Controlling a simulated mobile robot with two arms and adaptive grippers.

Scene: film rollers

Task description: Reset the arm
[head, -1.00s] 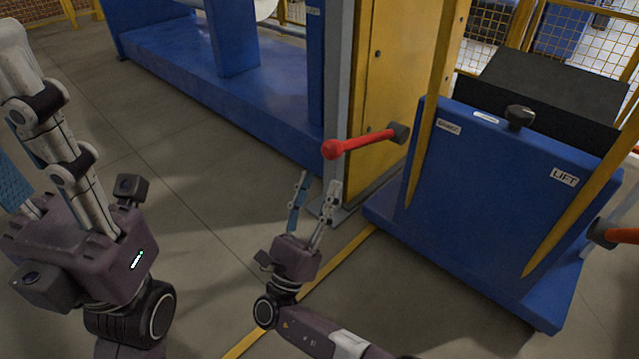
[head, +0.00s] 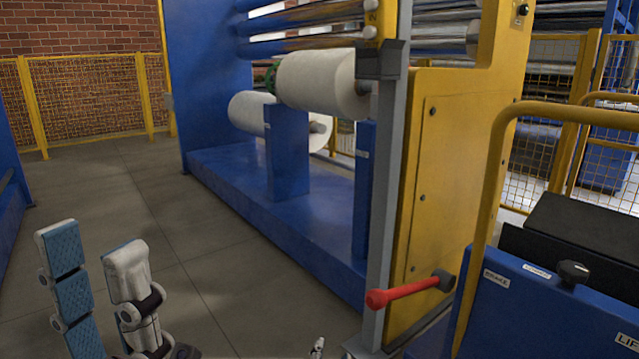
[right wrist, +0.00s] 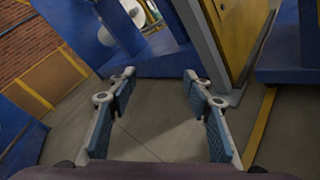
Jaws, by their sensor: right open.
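My left gripper (head: 92,246) is at the lower left of the head view, pointing up. Its two fingers stand apart with nothing between them, and blue pads show on one finger. My right gripper is almost wholly below the head view; only one fingertip (head: 318,346) shows at the bottom edge. In the right wrist view my right gripper (right wrist: 158,76) is open and empty, its fingers wide apart above bare floor. Most of both arms is out of view.
A red-knobbed lever (head: 410,291) sticks out beside the yellow cabinet (head: 455,170). A blue lift cart (head: 545,310) stands at the right. A blue machine base (head: 235,205) with white film rolls (head: 318,82) is behind. Grey floor (head: 110,200) at left is clear.

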